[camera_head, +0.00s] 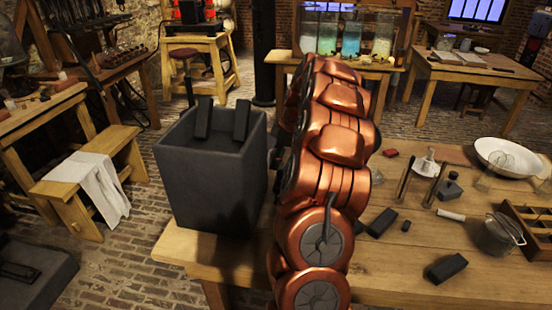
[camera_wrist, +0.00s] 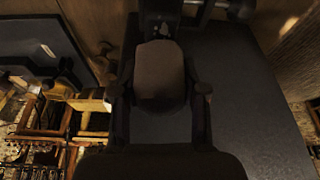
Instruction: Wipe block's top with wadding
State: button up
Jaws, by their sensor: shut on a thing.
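In the wrist view, my gripper (camera_wrist: 160,92) is shut on a rounded brownish pad (camera_wrist: 160,72), which looks like the wadding, with one dark finger on each side of it. A wide dark grey surface (camera_wrist: 255,85) fills the right of that view; I cannot tell whether the pad touches it. In the head view, my copper arm hides my gripper and the pad. Which thing is the task's block is not certain. Small dark blocks lie on the table, one (camera_head: 446,267) at the front and one (camera_head: 382,222) nearer my arm.
On the wooden table (camera_head: 400,275) are a white bowl (camera_head: 508,157), a small pot (camera_head: 500,235) and a wooden crate (camera_head: 535,235) at the right.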

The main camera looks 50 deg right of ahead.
aim_at(285, 170)
jog(key=shift+f+b, duration=0.35)
jog(key=shift+f, duration=0.1)
jog(key=shift+s, duration=0.1)
jog(key=shift+s+d+r+b, duration=0.1)
jog(key=shift+s+d+b, duration=0.5)
jog(key=shift+s, duration=0.2)
jog(key=shift+s+d+r+b, duration=0.1)
jog(key=shift+s+d+b, duration=0.45)
jog(key=shift+s, duration=0.2)
jog(key=shift+f, duration=0.1)
jog(key=shift+b, duration=0.45)
jog(key=shift+a, duration=0.1)
jog(key=shift+w+a+f+b, duration=0.15)
jog(key=shift+w+a, duration=0.4)
jog(key=shift+w, duration=0.3)
jog(key=shift+w+a+r+b, duration=0.1)
jog(key=shift+w+a+b, duration=0.05)
jog(key=shift+w+a, duration=0.55)
jog(key=shift+d, duration=0.15)
